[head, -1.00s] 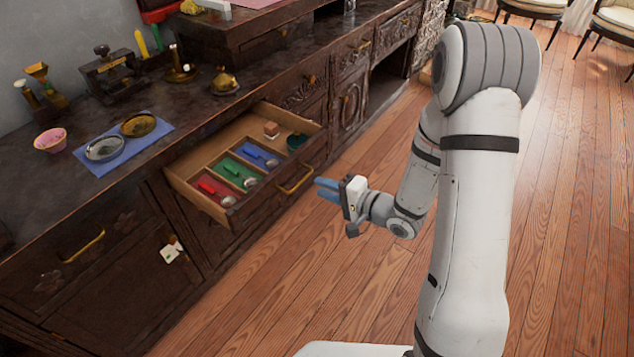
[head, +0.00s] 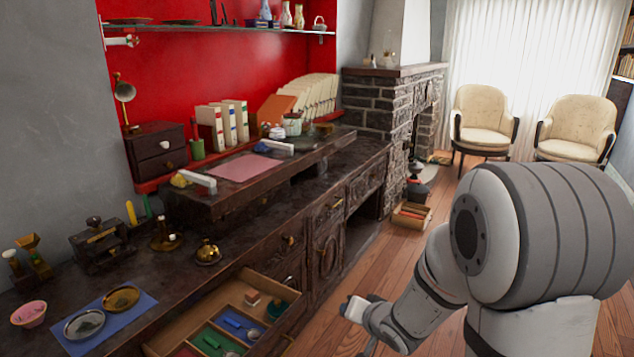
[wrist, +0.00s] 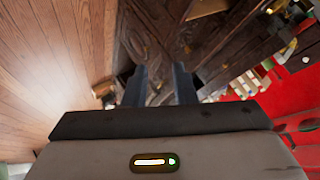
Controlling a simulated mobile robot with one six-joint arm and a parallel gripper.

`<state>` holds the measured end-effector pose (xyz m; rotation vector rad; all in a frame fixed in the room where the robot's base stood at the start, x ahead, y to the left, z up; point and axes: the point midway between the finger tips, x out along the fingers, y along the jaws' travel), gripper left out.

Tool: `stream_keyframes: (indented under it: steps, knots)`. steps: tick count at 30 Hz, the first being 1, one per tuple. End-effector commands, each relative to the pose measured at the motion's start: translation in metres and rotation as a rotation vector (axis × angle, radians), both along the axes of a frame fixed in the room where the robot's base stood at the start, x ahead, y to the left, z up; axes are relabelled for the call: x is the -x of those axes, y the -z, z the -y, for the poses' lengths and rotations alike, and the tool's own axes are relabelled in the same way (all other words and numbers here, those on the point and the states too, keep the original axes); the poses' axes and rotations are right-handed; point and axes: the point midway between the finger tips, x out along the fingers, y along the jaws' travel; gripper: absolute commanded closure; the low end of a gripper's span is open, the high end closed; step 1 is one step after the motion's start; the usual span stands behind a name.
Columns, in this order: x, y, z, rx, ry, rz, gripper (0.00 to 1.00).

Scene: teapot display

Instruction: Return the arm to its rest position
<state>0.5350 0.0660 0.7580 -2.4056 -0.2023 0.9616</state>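My gripper (wrist: 160,84) is seen from behind in the wrist view. Its two dark fingers stand apart with nothing between them. In the head view my white and grey arm is folded at the lower right, and my gripper (head: 366,318) is beside the sideboard front, right of the open drawer (head: 178,325). Its fingers are hardly visible there. The drawer holds a green section (head: 215,341), a blue section (head: 238,323) and a small box (head: 252,297). The red section is mostly cut off by the bottom edge.
The dark sideboard (head: 225,265) runs along the left, with a brass bell (head: 207,252) and a blue mat (head: 143,303) with two dishes on top. A wooden crate (head: 411,214) stands on the floor near the fireplace. Two cream chairs (head: 483,118) are at the back.

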Motion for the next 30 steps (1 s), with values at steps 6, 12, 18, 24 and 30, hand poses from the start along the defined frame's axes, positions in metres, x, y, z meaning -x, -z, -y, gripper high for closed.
stream_keyframes:
  steps: [6,12,18,24,30]
  knots:
    - [0.04,-0.112,0.059,0.344,0.082,-0.104,0.75]
    - [0.112,-0.191,0.084,0.513,0.044,-0.305,0.75]
    - [0.189,-0.247,0.079,0.545,-0.1,-0.487,0.75]
    - [0.228,-0.268,0.068,0.532,-0.212,-0.563,0.75]
    - [0.232,-0.267,0.067,0.53,-0.23,-0.573,0.75]
